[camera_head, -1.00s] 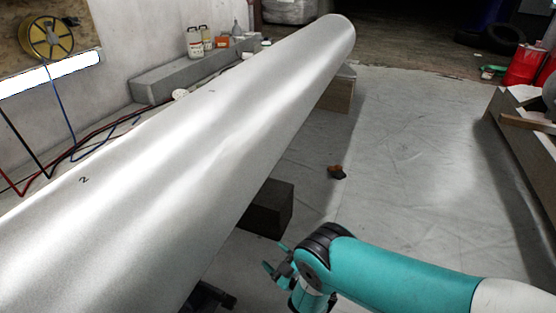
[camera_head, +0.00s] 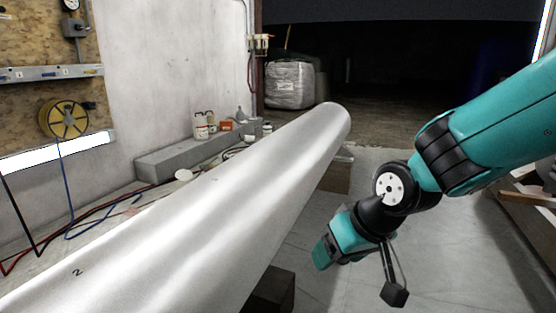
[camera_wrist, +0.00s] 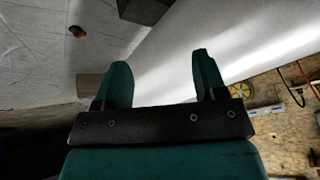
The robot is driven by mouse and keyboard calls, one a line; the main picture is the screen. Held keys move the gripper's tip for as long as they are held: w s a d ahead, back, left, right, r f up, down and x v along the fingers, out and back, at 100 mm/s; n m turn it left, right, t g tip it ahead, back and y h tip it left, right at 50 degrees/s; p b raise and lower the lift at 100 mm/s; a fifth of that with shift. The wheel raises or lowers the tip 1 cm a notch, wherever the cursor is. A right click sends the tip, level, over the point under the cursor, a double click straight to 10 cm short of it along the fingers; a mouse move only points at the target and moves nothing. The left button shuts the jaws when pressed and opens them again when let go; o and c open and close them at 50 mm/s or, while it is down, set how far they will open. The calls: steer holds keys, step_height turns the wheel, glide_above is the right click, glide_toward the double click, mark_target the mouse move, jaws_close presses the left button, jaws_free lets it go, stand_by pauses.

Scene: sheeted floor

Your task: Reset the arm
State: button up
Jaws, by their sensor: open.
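My teal and black arm reaches in from the right of the head view, raised and bent, with its wrist angled down to the left. My gripper (camera_wrist: 162,72) shows in the wrist view with its two teal fingers apart and nothing between them. In the head view the end of the arm hangs in free air to the right of a long pale metal cylinder (camera_head: 215,215), apart from it as far as I can tell. The cylinder also shows in the wrist view (camera_wrist: 185,45), beyond the fingers.
The cylinder rests on dark blocks (camera_head: 272,288) and runs away toward the back. A grey ledge (camera_head: 180,158) with bottles lies along the left wall, with hoses on the floor and a yellow reel (camera_head: 64,118) above. Sheeted floor (camera_head: 345,285) is clear at lower right.

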steer(key=s+d+r+n+g, duration=0.1)
steer(key=s+d+r+g, duration=0.15)
steer(key=s, duration=0.65)
steer(key=s+d+r+n+g, duration=0.1)
steer(key=s+d+r+g, duration=0.15)
steer(key=s, duration=0.65)
step_height(320, 180, up, 39)
steer(key=p, duration=3.8)
steer(key=shift+s+a+f+t, duration=0.2)
steer(key=shift+s+t, duration=0.1)
steer(key=shift+t, duration=0.1)
steer(key=shift+c, duration=0.2)
